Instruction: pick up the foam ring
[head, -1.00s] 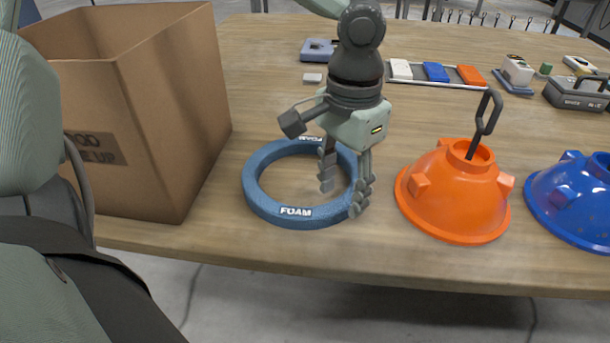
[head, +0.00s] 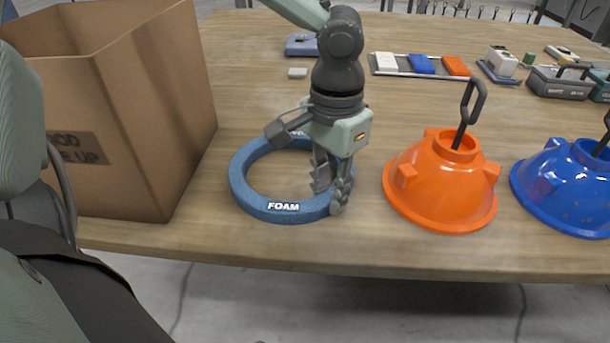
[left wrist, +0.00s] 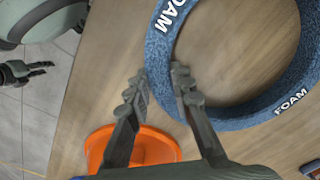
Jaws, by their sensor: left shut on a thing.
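The blue foam ring (head: 245,190) lies flat on the table, with white FOAM lettering on it. My left gripper (head: 331,188) reaches down from above and is shut on the right side of the ring, one finger inside the hole and one outside. In the left wrist view, the ring (left wrist: 240,118) is at the upper right and its near rim runs between the fingers (left wrist: 160,88). My right gripper (left wrist: 28,72) shows dark and small at the left edge of the left wrist view, away from the ring; its jaw state is unclear.
A tall open cardboard box (head: 120,120) stands left of the ring. An orange hood (head: 440,190) with a hook stands close on the right, a blue hood (head: 565,190) beyond it. Small items, including a grey case (head: 560,84), lie farther back. The table's front edge is near.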

